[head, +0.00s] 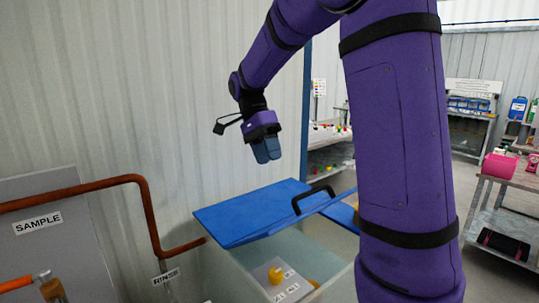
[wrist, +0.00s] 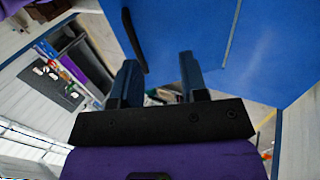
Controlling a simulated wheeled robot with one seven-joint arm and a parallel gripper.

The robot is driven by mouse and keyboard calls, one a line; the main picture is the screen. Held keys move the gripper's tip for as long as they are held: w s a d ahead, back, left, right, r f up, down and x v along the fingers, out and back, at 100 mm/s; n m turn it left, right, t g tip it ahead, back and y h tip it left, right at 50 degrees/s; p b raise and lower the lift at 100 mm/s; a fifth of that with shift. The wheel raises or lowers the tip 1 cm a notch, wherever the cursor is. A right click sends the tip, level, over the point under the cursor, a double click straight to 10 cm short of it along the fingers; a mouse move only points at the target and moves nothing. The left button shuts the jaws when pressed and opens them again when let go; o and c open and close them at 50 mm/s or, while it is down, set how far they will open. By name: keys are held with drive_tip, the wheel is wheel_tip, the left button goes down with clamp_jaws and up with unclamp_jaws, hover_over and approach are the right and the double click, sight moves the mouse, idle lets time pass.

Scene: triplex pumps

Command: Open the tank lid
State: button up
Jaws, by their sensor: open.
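The blue tank lid (head: 255,212) sits at an angle over the pale tank (head: 225,270), with part of the tank's inside showing below its near edge. A black handle (head: 313,197) stands at the lid's right side. My gripper (head: 266,150) is open and empty, above the lid and left of the handle, touching neither. In the wrist view, the open fingers (wrist: 158,62) show in front of the blue lid (wrist: 270,45). The black handle (wrist: 133,40) appears there beyond the left finger.
A grey panel marked SAMPLE (head: 40,240) and a brown pipe (head: 145,195) stand at the left, by the corrugated wall. A yellow knob (head: 275,275) shows inside the tank opening. Shelves and a workbench (head: 505,210) stand farther back at the right.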

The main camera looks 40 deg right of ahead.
drive_tip(key=shift+s+a, duration=0.15)
drive_tip(key=shift+s, duration=0.4)
drive_tip(key=s+a+r+n+t, duration=0.1)
drive_tip(key=s+a+n+t, duration=0.3)
drive_tip(key=s+n, duration=0.4)
drive_tip(key=s+a+n+t, duration=0.4)
drive_tip(key=s+n+t, duration=0.3)
drive_tip(key=s+n, duration=0.2)
drive_tip(key=shift+s+r+n, duration=0.3)
drive_tip(key=shift+s+r, duration=0.1)
drive_tip(key=shift+s, duration=0.7)
